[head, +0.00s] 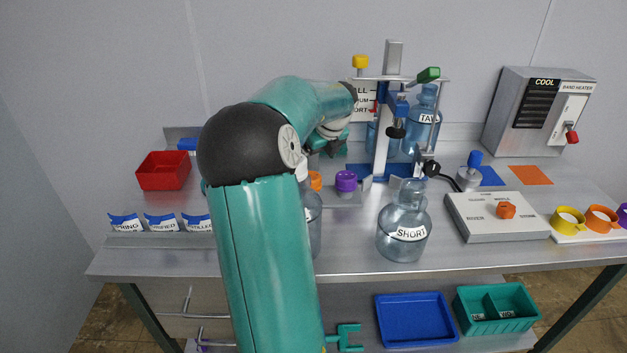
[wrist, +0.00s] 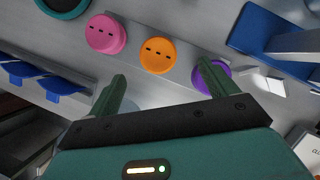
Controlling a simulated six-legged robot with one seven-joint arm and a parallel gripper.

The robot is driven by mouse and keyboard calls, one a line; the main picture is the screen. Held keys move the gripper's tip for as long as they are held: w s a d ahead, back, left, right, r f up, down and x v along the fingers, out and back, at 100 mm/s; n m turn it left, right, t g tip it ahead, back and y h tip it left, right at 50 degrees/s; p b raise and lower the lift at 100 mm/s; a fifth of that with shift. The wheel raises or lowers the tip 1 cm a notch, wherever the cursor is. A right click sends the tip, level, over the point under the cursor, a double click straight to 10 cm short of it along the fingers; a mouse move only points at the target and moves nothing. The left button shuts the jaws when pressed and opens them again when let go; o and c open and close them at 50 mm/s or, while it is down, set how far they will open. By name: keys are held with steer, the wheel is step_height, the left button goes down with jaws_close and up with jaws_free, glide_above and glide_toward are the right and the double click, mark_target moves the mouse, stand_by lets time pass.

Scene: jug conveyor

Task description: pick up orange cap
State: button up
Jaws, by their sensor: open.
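The orange cap (wrist: 158,55) sits on a grey rack in the wrist view, between a pink cap (wrist: 105,34) and a purple cap (wrist: 211,76). In the head view the orange cap (head: 315,181) shows only partly, beside my arm. My gripper (wrist: 162,84) is open and empty, its two green fingers pointing toward the rack. The orange cap lies just beyond the gap between the fingertips, and the right finger overlaps the purple cap in the picture. In the head view my arm hides the pink cap and part of the rack.
The purple cap (head: 346,181) stands close to the orange one. A jug labelled SHORT (head: 403,225) stands at the front of the table, with another jug partly behind my arm. A press stand (head: 384,130) rises behind. A red bin (head: 164,170) is at the left.

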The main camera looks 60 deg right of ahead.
mark_target(314, 178)
steer(key=x, duration=0.3)
steer(key=shift+w+f, duration=0.2)
steer(key=shift+w, duration=0.05)
steer(key=shift+s+a+x, duration=0.1)
steer(key=shift+s+x, duration=0.05)
steer(key=shift+x, duration=1.35)
steer(key=shift+s+a+x, duration=0.1)
steer(key=shift+a+x, duration=0.05)
steer(key=shift+x, duration=1.3)
steer(key=shift+f, duration=0.1)
steer(key=c, duration=1)
